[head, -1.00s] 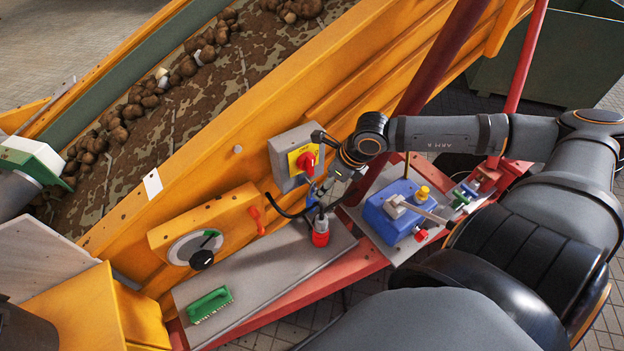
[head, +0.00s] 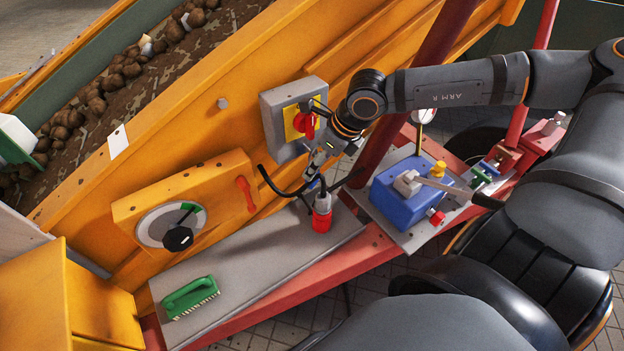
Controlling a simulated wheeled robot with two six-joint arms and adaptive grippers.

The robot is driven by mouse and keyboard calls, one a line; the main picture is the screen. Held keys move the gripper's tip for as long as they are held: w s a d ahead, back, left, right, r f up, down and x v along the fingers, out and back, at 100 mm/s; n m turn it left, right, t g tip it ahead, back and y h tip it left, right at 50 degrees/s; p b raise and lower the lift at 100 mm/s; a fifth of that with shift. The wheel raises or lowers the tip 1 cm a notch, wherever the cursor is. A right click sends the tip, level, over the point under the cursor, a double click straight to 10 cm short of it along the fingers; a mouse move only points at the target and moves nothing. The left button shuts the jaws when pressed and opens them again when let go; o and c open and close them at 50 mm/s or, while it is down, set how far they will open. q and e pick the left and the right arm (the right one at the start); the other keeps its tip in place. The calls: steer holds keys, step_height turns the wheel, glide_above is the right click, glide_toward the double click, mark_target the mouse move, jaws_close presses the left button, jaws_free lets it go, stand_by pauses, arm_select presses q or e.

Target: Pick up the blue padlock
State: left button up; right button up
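My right gripper (head: 318,160) points down in front of the grey switch box with the red rotary switch, above the grey shelf. A small blue thing (head: 313,182) shows just below its fingers, beside the red plug. It may be the blue padlock, but it is too small and too covered to be sure. Whether the fingers touch it cannot be told, nor whether they are open or shut. My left gripper is not in view.
The switch box (head: 292,118) is right behind the gripper. A red plug (head: 322,212) with black cable stands on the shelf (head: 255,262); a green brush (head: 190,297) lies at its left end. A blue box (head: 405,203) with a lever stands right of the red post.

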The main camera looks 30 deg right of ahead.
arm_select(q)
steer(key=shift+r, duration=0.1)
arm_select(e)
steer(key=shift+r, duration=0.1)
jaws_close()
stand_by(0.4)
arm_select(q)
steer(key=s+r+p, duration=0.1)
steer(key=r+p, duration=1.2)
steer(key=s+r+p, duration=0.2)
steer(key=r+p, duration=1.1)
steer(key=p, duration=0.1)
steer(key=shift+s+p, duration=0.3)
arm_select(e)
steer(key=s+r, duration=0.1)
steer(key=s, duration=1.7)
steer(key=shift+r, duration=0.2)
